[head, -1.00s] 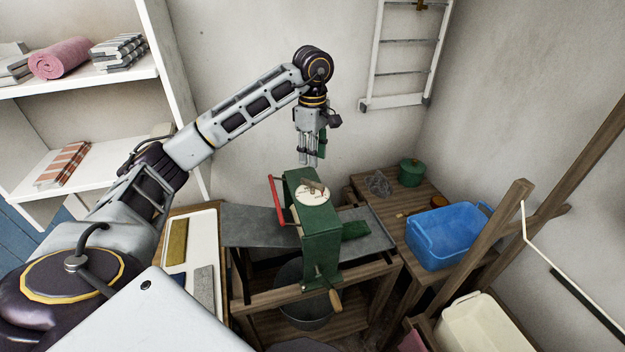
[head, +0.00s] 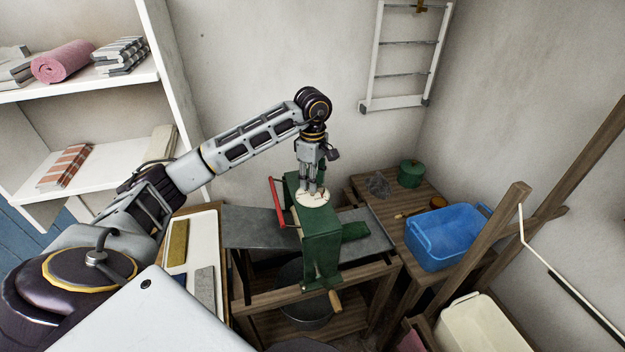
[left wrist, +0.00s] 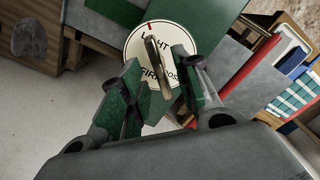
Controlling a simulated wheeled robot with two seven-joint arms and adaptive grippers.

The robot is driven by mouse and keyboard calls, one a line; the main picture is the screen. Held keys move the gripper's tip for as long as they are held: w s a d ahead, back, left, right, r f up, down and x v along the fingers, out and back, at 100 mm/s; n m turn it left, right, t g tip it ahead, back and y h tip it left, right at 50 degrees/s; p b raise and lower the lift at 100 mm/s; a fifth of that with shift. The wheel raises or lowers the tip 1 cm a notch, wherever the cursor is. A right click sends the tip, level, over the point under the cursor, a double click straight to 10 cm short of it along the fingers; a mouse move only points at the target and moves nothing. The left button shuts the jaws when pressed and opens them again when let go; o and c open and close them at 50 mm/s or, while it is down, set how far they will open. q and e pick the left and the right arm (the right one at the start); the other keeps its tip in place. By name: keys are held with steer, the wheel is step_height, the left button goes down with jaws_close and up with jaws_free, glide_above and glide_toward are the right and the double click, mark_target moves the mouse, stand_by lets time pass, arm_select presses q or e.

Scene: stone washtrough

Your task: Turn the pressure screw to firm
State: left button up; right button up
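The green wringer (head: 321,235) has a round white dial (head: 313,200) on its top. My left gripper (head: 313,188) points down at the dial. In the left wrist view, the pressure screw's bar handle (left wrist: 157,65) stands over the dial (left wrist: 137,48), between the two green-padded fingers of my left gripper (left wrist: 160,92). The fingers are apart, with gaps beside the bar. Partly hidden lettering on the dial reads like LIGHT, FIRM and LOOSE. A red mark (left wrist: 150,22) is at its edge. My right gripper is not in view.
A blue tub (head: 443,238) and a green pot (head: 411,174) stand on the wooden bench at right. A white shelf (head: 90,85) is at left.

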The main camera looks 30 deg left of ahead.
arm_select(q)
steer(key=shift+f, duration=0.5)
jaws_close()
